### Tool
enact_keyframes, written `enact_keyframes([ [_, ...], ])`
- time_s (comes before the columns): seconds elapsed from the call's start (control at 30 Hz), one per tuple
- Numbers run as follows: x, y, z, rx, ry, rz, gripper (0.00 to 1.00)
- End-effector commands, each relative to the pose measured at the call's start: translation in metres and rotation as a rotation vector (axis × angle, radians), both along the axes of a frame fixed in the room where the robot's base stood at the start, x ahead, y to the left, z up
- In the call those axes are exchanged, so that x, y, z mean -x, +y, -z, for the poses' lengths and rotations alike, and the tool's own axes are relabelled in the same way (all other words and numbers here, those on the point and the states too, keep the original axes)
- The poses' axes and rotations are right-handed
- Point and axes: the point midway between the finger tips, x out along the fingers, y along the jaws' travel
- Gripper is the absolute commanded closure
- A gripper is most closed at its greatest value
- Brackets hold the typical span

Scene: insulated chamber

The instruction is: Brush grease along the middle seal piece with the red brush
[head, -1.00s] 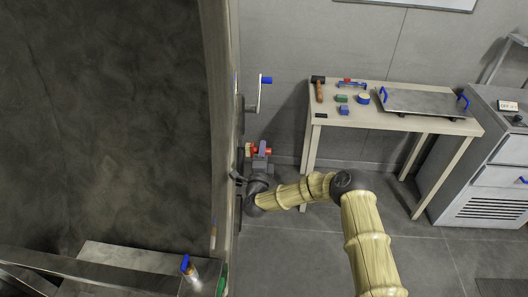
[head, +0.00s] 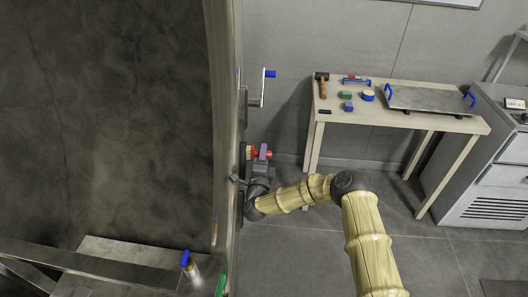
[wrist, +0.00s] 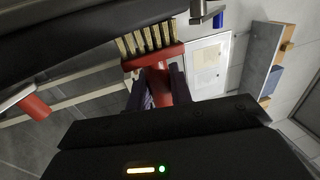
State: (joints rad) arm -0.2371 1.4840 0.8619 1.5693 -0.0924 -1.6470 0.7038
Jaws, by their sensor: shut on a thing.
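My gripper (wrist: 156,88) is shut on the red brush (wrist: 150,58), seen in the wrist view with its handle between the dark fingers. Its pale bristles (wrist: 147,39) point up at a long black strip (wrist: 90,35), which looks like the seal. The bristle tips are at or very near the strip; contact is hard to tell. In the head view the brush (head: 254,153) is small, beside the edge of the large panel at left, with my gripper (head: 262,153) to its right. Which seal piece this is, and any grease, cannot be told.
A wooden table (head: 425,122) at the back right holds a hammer (head: 322,85), small blocks and a metal plate (head: 430,99) with blue handles. A crank handle (head: 263,85) juts from the panel edge above my gripper. A red cylinder (wrist: 33,105) shows at the wrist view's left. The floor at centre right is clear.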

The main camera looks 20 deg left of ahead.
Motion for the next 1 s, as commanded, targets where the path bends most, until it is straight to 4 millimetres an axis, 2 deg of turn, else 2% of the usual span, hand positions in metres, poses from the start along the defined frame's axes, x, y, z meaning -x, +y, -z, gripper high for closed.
enact_keyframes([
  [0.37, 0.001, -0.002, 0.003, 0.000, 0.000, 0.002, 1.00],
  [0.8, 0.013, -0.004, 0.030, 0.000, 0.000, 0.002, 1.00],
  [1.0, 0.015, -0.004, 0.031, -0.001, -0.001, 0.003, 1.00],
])
